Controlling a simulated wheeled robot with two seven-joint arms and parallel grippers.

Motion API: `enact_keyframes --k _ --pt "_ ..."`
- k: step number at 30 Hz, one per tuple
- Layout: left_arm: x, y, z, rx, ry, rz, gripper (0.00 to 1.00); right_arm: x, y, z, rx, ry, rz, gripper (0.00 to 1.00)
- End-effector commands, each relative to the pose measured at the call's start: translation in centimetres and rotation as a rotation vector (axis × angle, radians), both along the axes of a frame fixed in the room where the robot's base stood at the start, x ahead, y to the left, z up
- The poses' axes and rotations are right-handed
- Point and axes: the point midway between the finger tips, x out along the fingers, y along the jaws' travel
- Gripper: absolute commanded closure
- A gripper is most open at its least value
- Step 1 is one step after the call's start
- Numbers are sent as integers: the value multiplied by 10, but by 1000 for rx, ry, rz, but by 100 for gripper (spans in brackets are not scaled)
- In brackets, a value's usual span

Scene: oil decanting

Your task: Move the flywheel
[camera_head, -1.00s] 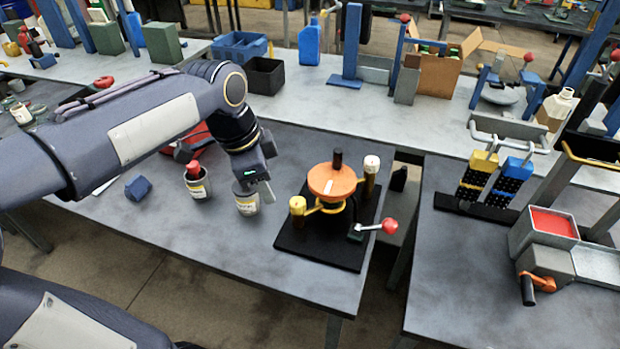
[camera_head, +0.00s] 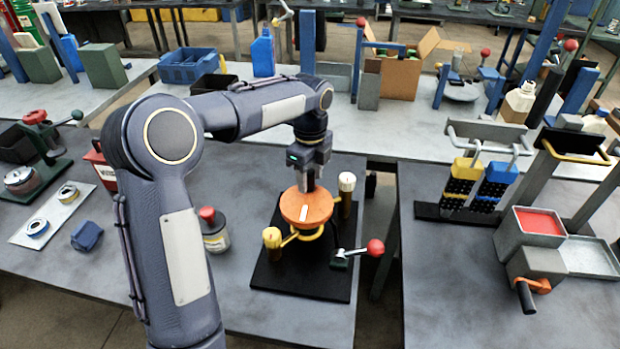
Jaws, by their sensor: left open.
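The flywheel is an orange disc (camera_head: 306,207) with a pale stripe, mounted flat on a device with a black base plate (camera_head: 290,284). Yellow arms run beside it, with a yellow knob (camera_head: 272,238) at front left and a cream-topped post (camera_head: 347,182) at the far right. My left gripper (camera_head: 307,184) points down at the disc's far edge. It is open, and its fingers are around the place of the disc's upright black handle, which is hidden. I cannot tell if the fingers touch it. My right gripper is not in view.
A red-balled lever (camera_head: 375,248) sticks out at the device's right. A red-capped jar (camera_head: 214,230) stands to the left, partly behind my arm. A gap separates this table from the right one, which holds a red-topped box (camera_head: 545,222). The table's front is clear.

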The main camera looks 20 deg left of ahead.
Motion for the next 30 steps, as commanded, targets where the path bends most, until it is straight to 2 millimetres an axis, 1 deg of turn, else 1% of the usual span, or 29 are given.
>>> enact_keyframes --k 1,4,11,12,22,30 --pt "0 0 -4 0 2 0 56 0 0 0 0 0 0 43" --pt "0 0 -9 0 0 0 56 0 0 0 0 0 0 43" --pt "0 0 -11 0 -1 1 56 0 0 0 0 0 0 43" --pt "0 0 -11 0 -1 1 57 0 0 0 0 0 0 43" --pt "0 0 -10 0 -1 1 100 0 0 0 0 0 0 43" --pt "-1 1 -10 0 0 27 100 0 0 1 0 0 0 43"
